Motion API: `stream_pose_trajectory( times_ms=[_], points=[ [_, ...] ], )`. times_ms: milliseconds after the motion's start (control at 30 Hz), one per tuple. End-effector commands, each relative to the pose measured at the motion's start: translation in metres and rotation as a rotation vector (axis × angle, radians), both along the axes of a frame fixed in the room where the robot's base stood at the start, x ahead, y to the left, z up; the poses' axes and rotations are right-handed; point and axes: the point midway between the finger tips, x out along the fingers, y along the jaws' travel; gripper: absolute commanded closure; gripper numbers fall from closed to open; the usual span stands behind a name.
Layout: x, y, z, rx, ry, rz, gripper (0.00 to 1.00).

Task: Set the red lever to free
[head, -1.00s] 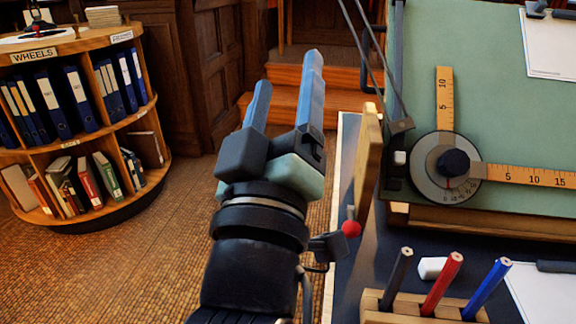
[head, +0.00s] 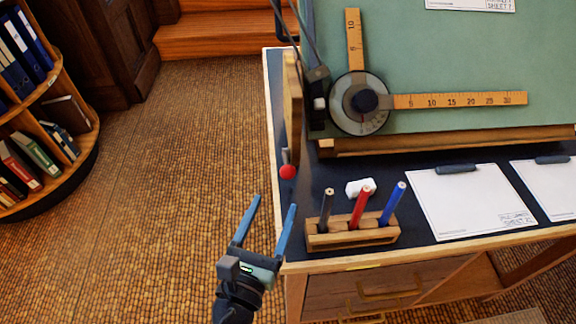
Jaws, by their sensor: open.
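The red lever's round knob (head: 287,172) shows at the left edge of the desk, at the lower end of the upright wooden side piece beside the green drafting board (head: 450,60). Its stem is mostly hidden and I cannot read any marking of its setting. My gripper (head: 272,203) is open and empty, its two blue fingers pointing up the picture. It is below the red knob in the view, by the desk's front left corner, and apart from the knob.
A wooden holder (head: 322,240) with pencils and a white eraser (head: 360,187) stand on the desk (head: 400,160) to the right. A round shelf (head: 75,175) of books is at far left. The floor (head: 170,200) left of the desk is clear.

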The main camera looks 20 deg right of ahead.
Motion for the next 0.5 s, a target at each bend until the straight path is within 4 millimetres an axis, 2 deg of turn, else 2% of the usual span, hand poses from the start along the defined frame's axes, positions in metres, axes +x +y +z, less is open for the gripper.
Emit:
stream_pose_trajectory(
  times_ms=[300, 500],
  points=[
    [0.053, -0.043, 0.000, 0.003, -0.005, -0.002, 0.31],
    [0.074, -0.059, 0.000, 0.004, -0.005, 0.000, 0.31]
  ],
)
